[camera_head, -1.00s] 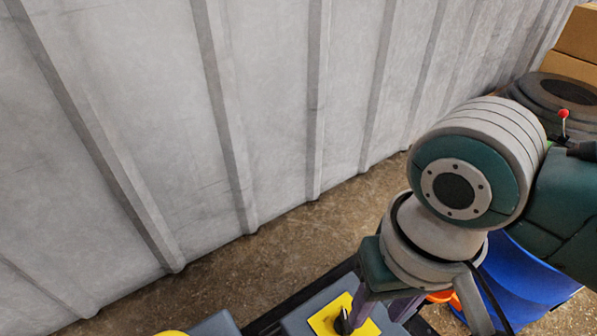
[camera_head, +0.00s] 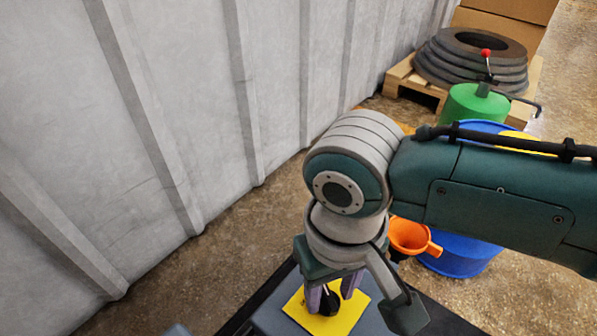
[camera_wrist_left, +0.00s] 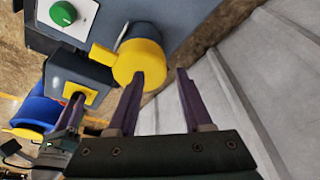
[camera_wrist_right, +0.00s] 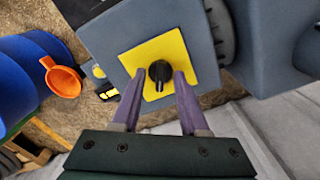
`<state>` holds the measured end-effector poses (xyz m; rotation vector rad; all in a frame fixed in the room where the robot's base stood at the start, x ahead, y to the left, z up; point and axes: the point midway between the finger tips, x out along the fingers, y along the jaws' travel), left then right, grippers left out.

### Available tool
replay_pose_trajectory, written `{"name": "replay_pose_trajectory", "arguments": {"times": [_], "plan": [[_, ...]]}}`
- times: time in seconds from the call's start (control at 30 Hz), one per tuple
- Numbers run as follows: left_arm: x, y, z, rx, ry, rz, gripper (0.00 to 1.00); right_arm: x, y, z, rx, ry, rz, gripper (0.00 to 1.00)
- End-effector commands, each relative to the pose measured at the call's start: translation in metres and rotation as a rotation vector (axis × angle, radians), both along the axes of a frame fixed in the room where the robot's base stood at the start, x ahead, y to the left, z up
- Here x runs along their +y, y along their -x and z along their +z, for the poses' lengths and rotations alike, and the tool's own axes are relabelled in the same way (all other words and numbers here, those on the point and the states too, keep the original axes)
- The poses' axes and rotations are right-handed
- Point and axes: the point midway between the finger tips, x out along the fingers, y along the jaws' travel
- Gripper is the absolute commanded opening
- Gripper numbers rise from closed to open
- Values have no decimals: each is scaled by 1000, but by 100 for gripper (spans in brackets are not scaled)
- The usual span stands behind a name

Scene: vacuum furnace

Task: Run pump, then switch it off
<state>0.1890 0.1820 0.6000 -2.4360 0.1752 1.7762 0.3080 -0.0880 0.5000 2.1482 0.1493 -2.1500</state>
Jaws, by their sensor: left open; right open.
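A black rotary knob (camera_wrist_right: 160,72) sits on a yellow plate (camera_wrist_right: 146,55) on a grey box, seen in the right wrist view. The knob (camera_head: 328,302) and plate (camera_head: 350,311) also show low in the head view. My right gripper (camera_wrist_right: 158,75) is open, its purple fingertips on either side of the knob; whether they touch it I cannot tell. My left gripper (camera_wrist_left: 160,75) is open and empty near a round yellow part (camera_wrist_left: 139,66) of the machine. A green round knob (camera_wrist_left: 63,13) on a white plate shows in the left wrist view.
A blue barrel (camera_head: 462,255) with an orange funnel (camera_head: 409,237) stands behind my right arm. A green container (camera_head: 474,105) and a pallet (camera_head: 405,79) with stacked dark rings are farther back. A grey ribbed wall (camera_head: 190,90) runs along the left.

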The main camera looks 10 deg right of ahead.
Motion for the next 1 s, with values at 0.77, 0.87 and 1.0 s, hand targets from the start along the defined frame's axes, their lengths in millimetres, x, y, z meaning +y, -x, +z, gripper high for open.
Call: {"name": "replay_pose_trajectory", "arguments": {"times": [0.77,0.87,1.0], "plan": [[2,0,0,-1,-7,-3,50,0,0,0,0,0,0,0],[2,-1,0,-2,-7,-3,50,0,0,0,0,0,0,0],[2,-1,0,-2,-7,-3,50,0,0,0,0,0,0,0]]}}
